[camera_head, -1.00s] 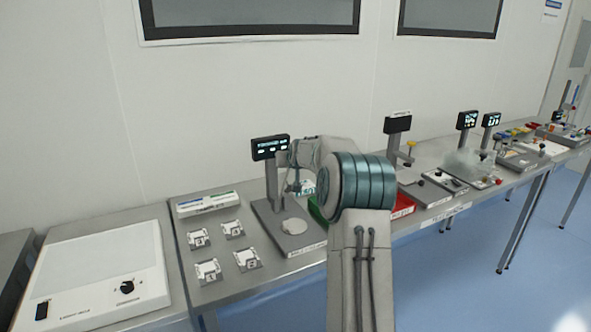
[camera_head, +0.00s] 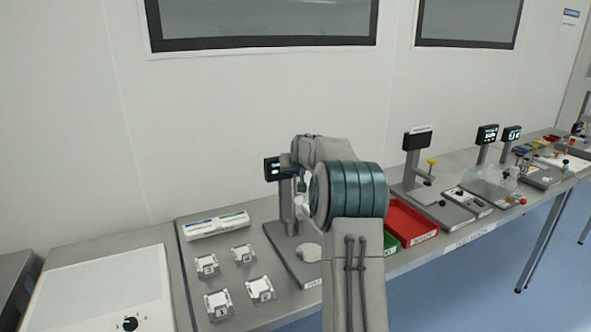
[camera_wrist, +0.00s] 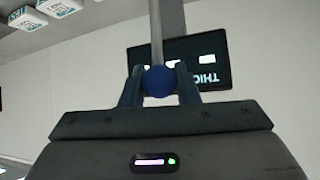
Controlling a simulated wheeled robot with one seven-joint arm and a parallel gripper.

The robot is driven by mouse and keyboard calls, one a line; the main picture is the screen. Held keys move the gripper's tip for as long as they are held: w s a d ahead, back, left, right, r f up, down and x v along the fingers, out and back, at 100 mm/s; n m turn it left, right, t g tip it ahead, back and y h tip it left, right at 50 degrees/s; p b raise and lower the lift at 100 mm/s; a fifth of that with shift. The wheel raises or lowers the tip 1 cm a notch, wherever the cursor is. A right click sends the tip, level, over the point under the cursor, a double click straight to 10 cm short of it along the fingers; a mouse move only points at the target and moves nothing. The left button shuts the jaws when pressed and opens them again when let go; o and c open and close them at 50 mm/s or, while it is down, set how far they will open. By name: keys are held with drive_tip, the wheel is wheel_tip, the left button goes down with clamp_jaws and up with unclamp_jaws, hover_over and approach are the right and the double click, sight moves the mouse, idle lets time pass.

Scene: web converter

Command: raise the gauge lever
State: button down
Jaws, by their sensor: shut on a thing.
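The thickness gauge (camera_head: 289,238) stands on the bench with a grey post, a dark base and a small dark screen, which also shows upside down in the wrist view (camera_wrist: 205,83). Its lever shows in the wrist view as a thin grey rod with a round blue knob (camera_wrist: 159,81). My gripper (camera_wrist: 160,76) is shut on this knob, one finger on each side. In the head view my arm covers part of the gauge and screen, and the knob cannot be made out there.
A green tray (camera_head: 391,243) and a red tray (camera_head: 409,222) are to the right, partly behind my arm. More instruments stand farther right along the bench.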

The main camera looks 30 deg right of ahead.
drive_tip(key=shift+w+a+f, duration=0.1)
drive_tip(key=shift+a+f, duration=0.1)
drive_tip(key=shift+a, duration=0.15)
drive_tip(key=c, duration=1.1)
unclamp_jaws()
drive_tip(key=shift+c, duration=0.2)
drive_tip(key=shift+w+a, duration=0.15)
drive_tip(key=shift+a, duration=0.05)
drive_tip(key=shift+s+d, duration=0.2)
drive_tip(key=shift+d, duration=0.15)
drive_tip(key=shift+d+r, duration=0.1)
drive_tip(key=b+v, duration=0.4)
drive_tip(key=v, duration=0.9)
drive_tip(key=shift+s+r, duration=0.2)
drive_tip(key=shift+s, duration=0.1)
